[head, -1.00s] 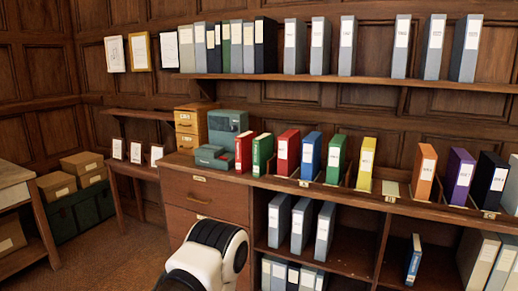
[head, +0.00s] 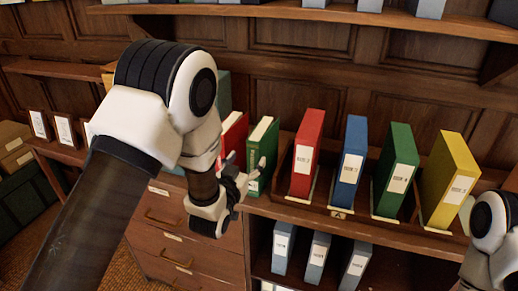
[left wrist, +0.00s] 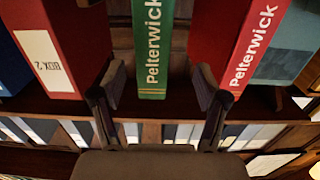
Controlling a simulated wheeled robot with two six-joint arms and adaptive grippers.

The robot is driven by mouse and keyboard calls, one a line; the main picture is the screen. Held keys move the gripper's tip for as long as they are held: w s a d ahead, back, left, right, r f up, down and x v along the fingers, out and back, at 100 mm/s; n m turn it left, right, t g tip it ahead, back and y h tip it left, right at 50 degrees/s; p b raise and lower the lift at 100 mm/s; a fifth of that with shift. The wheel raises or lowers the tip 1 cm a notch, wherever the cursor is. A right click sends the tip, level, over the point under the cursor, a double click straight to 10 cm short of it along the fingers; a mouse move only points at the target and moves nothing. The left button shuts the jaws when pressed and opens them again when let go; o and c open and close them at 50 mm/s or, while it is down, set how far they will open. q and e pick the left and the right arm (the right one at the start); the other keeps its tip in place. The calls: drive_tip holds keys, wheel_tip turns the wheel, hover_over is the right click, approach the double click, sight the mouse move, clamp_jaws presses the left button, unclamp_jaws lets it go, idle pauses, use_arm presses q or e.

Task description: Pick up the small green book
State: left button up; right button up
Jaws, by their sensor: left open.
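The small green book (head: 262,145) stands upright on the wooden counter, just right of a red book (head: 235,132). In the left wrist view the green book (left wrist: 152,50) shows its spine with "Pelterwick" on it. My left gripper (head: 246,168) is open and empty, in front of the green book's spine. In the left wrist view the fingertips (left wrist: 160,80) appear on either side of the spine; I cannot tell whether they reach past its front. The lower spine is partly hidden by the gripper in the head view. My right gripper is out of view; part of the right arm shows at the right edge.
A red box file (head: 307,155) stands right of the green book with a gap between. Blue (head: 349,165), green (head: 397,170) and yellow (head: 449,180) box files follow along the counter. An upper shelf (head: 300,12) runs above. Grey files (head: 318,255) stand below.

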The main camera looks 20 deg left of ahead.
sight(265, 123)
use_arm(q)
drive_tip(key=shift+w+d+r+p, duration=0.2)
drive_tip(key=shift+w+r, duration=0.15)
drive_tip(key=shift+r, duration=0.1)
drive_tip(key=shift+w+d+r+p, duration=0.15)
drive_tip(key=shift+w+d+r, duration=0.05)
drive_tip(key=shift+w+r, duration=0.2)
drive_tip(key=w, duration=0.2)
drive_tip(key=w+p, duration=0.1)
drive_tip(key=w, duration=0.1)
drive_tip(key=w+p, duration=0.1)
drive_tip(key=w, duration=0.1)
drive_tip(key=shift+d+f, duration=0.3)
drive_tip(key=shift+s, duration=0.15)
drive_tip(key=shift+c, duration=0.3)
